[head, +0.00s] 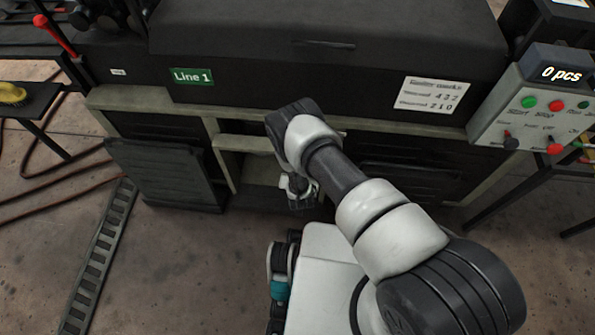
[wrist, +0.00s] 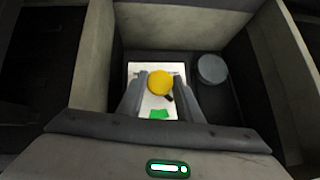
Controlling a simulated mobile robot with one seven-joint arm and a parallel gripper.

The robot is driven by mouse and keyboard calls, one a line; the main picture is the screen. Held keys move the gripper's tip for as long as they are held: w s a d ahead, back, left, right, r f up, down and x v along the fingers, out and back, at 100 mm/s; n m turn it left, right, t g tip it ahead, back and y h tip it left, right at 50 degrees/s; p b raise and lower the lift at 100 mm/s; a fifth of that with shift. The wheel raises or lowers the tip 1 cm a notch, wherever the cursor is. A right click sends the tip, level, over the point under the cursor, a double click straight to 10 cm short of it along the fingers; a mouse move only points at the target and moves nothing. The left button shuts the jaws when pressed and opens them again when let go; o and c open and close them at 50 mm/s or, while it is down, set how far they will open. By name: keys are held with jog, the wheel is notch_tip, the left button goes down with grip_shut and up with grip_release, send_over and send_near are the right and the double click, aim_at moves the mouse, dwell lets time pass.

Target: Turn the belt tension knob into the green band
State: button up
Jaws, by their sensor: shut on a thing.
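The belt tension knob is a yellow round knob (wrist: 160,83) on a white plate (wrist: 145,70) inside a recess, in the middle of the wrist view. A green band (wrist: 159,114) shows on the plate just below the knob. A small dark mark, perhaps a pointer, sits at the knob's lower right, apart from the green. My gripper (wrist: 159,86) has a finger on each side of the knob and is shut on it. In the head view my gripper (head: 300,198) reaches down into the open bay of the machine; the knob is hidden there.
A grey round cap (wrist: 211,68) sits right of the plate. Pale walls, such as the left wall (wrist: 92,55), close in the recess on both sides. In the head view an open door (head: 165,172) stands left of the bay, and a control box (head: 520,110) is at the right.

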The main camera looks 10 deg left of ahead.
jog(key=shift+w+d+m+y+b, duration=0.2)
jog(key=shift+m+y, duration=0.4)
jog(key=shift+y, duration=0.4)
jog(key=shift+s+d+m+y+b, duration=0.1)
jog(key=shift+m+y+b, duration=0.15)
jog(key=shift+m+y, duration=0.55)
jog(key=shift+y, duration=0.3)
jog(key=shift+w, duration=0.1)
jog(key=o, duration=1)
jog(key=shift+f, duration=0.1)
